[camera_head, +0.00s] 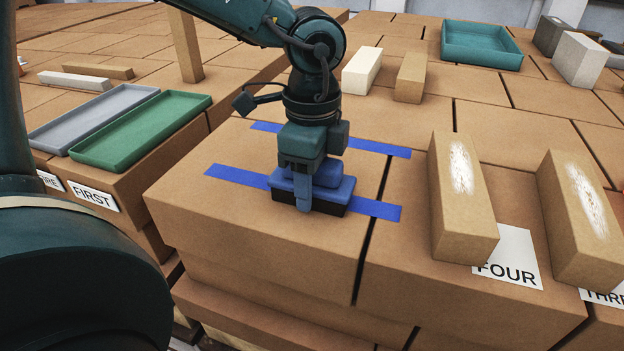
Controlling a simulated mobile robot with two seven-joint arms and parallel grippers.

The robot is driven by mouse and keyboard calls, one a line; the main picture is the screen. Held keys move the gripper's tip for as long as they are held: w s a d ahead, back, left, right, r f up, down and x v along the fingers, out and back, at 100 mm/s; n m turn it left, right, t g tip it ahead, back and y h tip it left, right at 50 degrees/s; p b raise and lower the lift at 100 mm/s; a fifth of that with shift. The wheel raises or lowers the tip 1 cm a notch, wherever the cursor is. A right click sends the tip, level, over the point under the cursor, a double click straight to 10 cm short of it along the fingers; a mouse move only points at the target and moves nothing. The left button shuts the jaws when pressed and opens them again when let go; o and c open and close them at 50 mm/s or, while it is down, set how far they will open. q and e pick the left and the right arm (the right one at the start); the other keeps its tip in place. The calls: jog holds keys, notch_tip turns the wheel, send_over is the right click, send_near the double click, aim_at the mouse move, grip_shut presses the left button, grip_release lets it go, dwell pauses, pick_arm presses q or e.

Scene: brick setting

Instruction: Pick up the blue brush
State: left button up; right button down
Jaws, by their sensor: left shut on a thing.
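The blue brush (336,193) has a blue body and a dark underside. It rests on a tan block surface, over a strip of blue tape, near the middle of the head view. My left gripper (306,200) comes down on the brush from above and is shut on it. One blue finger shows on the near side; the far finger is hidden. My right gripper does not show.
Two blue tape strips (385,210) mark the surface. Tan bricks with white patches (462,200) stand to the right, by a FOUR label (508,262). Green (140,132) and grey (92,117) trays lie at left. A teal tray (482,44) stands at the back.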

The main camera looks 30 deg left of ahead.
pick_arm(q)
jog(key=shift+c, duration=0.5)
jog(key=shift+r, duration=0.3)
notch_tip(320, 180, up, 9)
jog(key=p, duration=0.3)
jog(key=shift+f, duration=0.15)
jog(key=shift+r+p, duration=0.3)
jog(key=shift+r, duration=0.1)
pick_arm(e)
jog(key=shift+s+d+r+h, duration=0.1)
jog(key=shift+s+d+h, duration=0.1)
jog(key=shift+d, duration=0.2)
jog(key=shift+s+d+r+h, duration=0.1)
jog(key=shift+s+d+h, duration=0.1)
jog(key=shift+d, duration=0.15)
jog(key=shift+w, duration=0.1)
pick_arm(q)
jog(key=o, duration=0.5)
jog(key=shift+c, duration=1.5)
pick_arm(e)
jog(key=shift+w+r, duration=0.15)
